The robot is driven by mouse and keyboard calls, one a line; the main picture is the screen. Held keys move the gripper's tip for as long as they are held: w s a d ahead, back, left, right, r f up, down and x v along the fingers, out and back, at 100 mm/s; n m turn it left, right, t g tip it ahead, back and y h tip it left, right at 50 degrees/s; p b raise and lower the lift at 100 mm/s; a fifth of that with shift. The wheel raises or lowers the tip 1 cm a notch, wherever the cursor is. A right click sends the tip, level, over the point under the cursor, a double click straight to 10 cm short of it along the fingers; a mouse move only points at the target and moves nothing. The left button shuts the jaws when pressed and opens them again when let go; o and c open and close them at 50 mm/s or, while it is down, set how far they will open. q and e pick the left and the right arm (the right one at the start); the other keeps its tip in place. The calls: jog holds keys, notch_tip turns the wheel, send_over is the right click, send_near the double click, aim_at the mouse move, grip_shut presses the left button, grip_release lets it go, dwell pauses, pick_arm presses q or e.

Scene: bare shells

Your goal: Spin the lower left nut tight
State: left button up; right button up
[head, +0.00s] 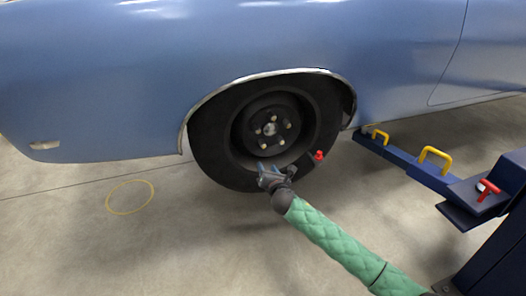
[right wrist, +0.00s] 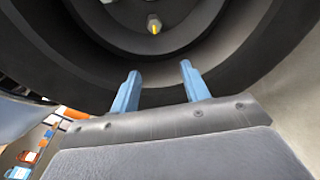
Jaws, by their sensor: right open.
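The dark wheel (head: 222,165) sits under the blue car's arch, with several small pale nuts or studs around its hub. The lower left nut (head: 262,145) shows in the head view, low on the hub; how far it is screwed on is too small to tell. My right gripper (head: 270,171) is in front of the wheel's lower edge, below that nut. In the right wrist view my right gripper (right wrist: 159,68) has its two blue fingers apart with nothing between them. One brass-tipped stud or nut (right wrist: 154,27) shows beyond and above the fingertips, apart from them. My left gripper is not in view.
The blue car body (head: 110,80) overhangs the wheel. A small red object (head: 319,155) is at the tyre's lower right. A dark blue lift arm with yellow handles (head: 434,156) and a red knob (head: 488,187) stand at right. A yellow ring (head: 130,198) marks open floor at left.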

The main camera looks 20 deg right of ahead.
aim_at(264, 146)
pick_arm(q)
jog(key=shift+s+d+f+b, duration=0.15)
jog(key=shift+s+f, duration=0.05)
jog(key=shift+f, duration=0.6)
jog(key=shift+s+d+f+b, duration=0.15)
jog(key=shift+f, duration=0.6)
pick_arm(e)
jog(key=shift+w+d+r+n+t+y, duration=0.15)
jog(key=shift+w+d+r+n, duration=0.4)
jog(key=shift+w, duration=1.45)
jog(key=shift+w+d+r+n+t+y, duration=0.1)
jog(key=shift+w+r+n+t, duration=0.15)
jog(key=shift+w+n, duration=1.15)
jog(key=shift+w+d+r+n+t+y, duration=0.15)
jog(key=shift+w+d+r, duration=0.25)
jog(key=shift+w, duration=2.15)
jog(key=shift+a, duration=0.1)
jog(key=c, duration=1)
